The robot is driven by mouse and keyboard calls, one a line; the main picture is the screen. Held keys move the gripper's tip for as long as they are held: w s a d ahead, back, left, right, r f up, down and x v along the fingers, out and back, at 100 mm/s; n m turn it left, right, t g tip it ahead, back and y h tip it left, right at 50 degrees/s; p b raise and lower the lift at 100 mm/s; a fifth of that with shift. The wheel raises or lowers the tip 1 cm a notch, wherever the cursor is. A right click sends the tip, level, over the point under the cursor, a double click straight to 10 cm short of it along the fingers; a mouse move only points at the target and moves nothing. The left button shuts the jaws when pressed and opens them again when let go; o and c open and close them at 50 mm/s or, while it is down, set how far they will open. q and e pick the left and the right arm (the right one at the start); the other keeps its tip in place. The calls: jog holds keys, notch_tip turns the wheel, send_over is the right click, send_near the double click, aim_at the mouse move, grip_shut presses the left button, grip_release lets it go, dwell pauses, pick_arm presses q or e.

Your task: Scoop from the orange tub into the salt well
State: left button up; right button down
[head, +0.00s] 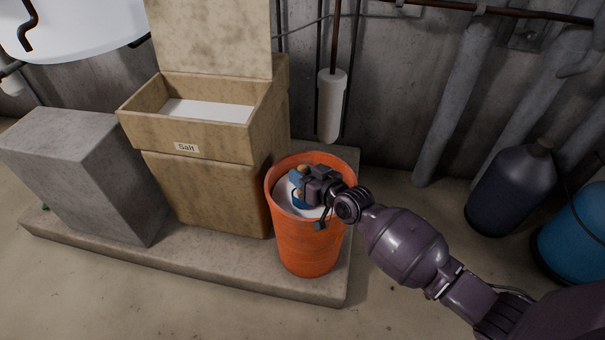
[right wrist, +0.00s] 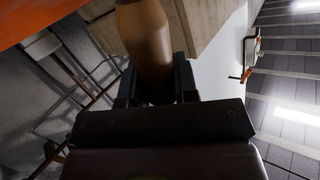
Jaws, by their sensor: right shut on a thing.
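The orange tub (head: 308,250) stands on the slab's right end with white material (head: 284,200) inside. My right gripper (head: 308,184) is over the tub's mouth, shut on the wooden handle of a blue scoop (head: 296,190). The brown handle (right wrist: 147,40) stands between the fingers in the right wrist view. The scoop is low in the tub's mouth; my gripper hides part of it, and I cannot tell whether it is loaded. The salt well (head: 185,147), a tan wooden bin labelled "Salt" with its lid up, stands left of the tub and holds white salt (head: 208,110). My left gripper is out of view.
A grey block (head: 85,170) stands left of the bin on the low concrete slab (head: 215,262). A white hanging cylinder (head: 331,105) and pipes are behind the tub. Dark (head: 512,190) and blue (head: 578,235) tanks stand at right. The front floor is clear.

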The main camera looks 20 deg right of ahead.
jog(key=shift+w+r+p, duration=0.15)
jog(key=shift+r+p, duration=0.4)
jog(key=shift+r, duration=0.45)
jog(key=shift+r+n+t+y+p, duration=0.1)
jog(key=shift+r+n+t+p, duration=0.4)
jog(key=shift+r, duration=1.2)
jog(key=shift+r+n+t+y+p, duration=0.1)
jog(key=shift+r+n+t+p, duration=0.15)
jog(key=shift+r+p, duration=1.05)
jog(key=shift+r+n+t+y+p, duration=0.15)
jog(key=shift+r+n+t, duration=0.2)
jog(key=shift+r, duration=1.8)
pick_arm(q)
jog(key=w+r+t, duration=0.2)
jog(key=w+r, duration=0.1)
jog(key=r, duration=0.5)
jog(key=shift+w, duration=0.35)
pick_arm(e)
jog(key=c, duration=1.5)
grip_release()
jog(key=c, duration=0.3)
jog(key=shift+c, duration=0.2)
